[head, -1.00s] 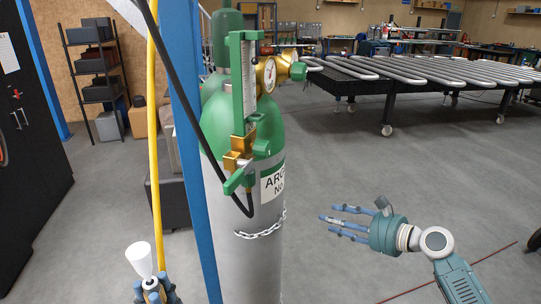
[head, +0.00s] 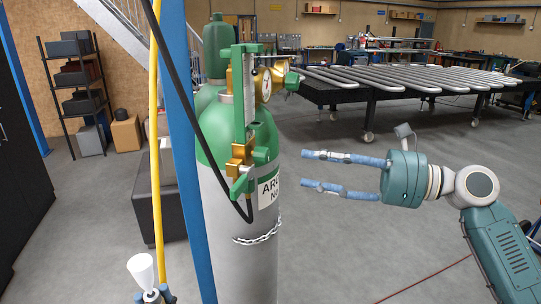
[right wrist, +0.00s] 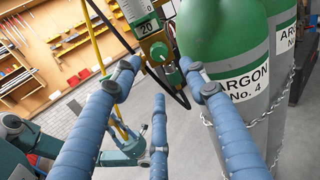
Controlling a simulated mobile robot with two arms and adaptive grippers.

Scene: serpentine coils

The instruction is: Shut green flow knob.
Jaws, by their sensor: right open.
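A green gas cylinder (head: 262,135) stands upright left of centre, with a brass flowmeter block (head: 241,160) at its front. A small green knob (head: 261,155) shows at the block's right side, and another green part (head: 238,187) hangs below; the right wrist view shows a round green knob (right wrist: 158,51). My right gripper (head: 325,171) is open and empty, right of the cylinder, its fingers pointing left and clear of the knob. In the right wrist view the fingers (right wrist: 163,75) straddle the line toward the knob. My left gripper (head: 155,297) is at the bottom edge, mostly cut off.
A white cone (head: 141,268) rises at my left gripper. A blue post (head: 184,150), yellow hose (head: 154,150) and black hose (head: 190,95) stand left of the flowmeter. A chain (head: 258,238) crosses the cylinder.

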